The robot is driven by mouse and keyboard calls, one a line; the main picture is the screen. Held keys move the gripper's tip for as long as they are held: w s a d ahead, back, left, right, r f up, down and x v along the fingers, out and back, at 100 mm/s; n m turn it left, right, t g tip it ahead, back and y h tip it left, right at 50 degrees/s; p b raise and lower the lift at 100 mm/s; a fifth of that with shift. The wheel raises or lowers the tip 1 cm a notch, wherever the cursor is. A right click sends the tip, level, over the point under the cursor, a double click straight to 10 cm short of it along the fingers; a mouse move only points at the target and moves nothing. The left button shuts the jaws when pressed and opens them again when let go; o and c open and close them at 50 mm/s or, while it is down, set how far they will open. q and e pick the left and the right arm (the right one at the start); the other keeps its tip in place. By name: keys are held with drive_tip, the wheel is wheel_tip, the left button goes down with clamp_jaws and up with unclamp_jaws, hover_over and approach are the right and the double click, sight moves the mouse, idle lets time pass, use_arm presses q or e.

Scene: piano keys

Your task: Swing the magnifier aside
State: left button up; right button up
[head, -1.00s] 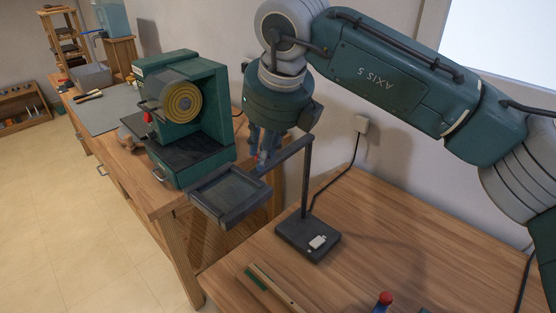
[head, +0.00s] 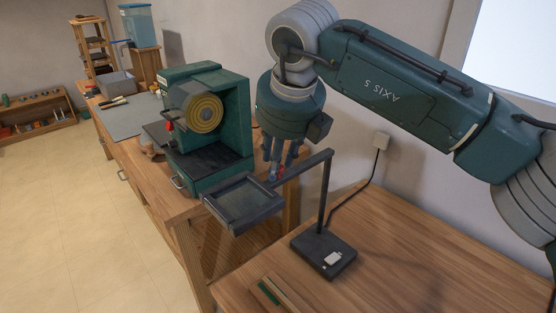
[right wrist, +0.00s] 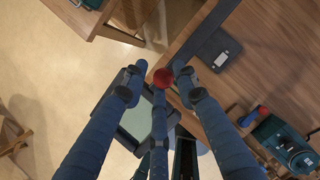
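The magnifier has a dark square frame (head: 243,203) with a flat pane. A thin arm (head: 306,166) joins it to an upright post on a dark base (head: 323,254). The frame hangs out past the table's left edge, in front of the green machine. My right gripper (head: 275,172) points down at the magnifier's arm, by a small red knob, also seen in the right wrist view (right wrist: 163,77). There my right gripper's fingers (right wrist: 160,76) stand around the knob, with gaps visible beside it. Contact is not clear. My left gripper is not in view.
A green machine (head: 208,125) with a round yellow-ringed face stands on the left bench. The magnifier's base stands on a wooden table (head: 400,262), largely bare on its right. A green-edged strip (head: 268,292) lies near the front edge. A cord runs to a wall socket (head: 381,141).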

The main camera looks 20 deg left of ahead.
drive_tip(key=v, duration=1.2)
drive_tip(key=shift+s+a+f, duration=0.1)
drive_tip(key=shift+f, duration=0.05)
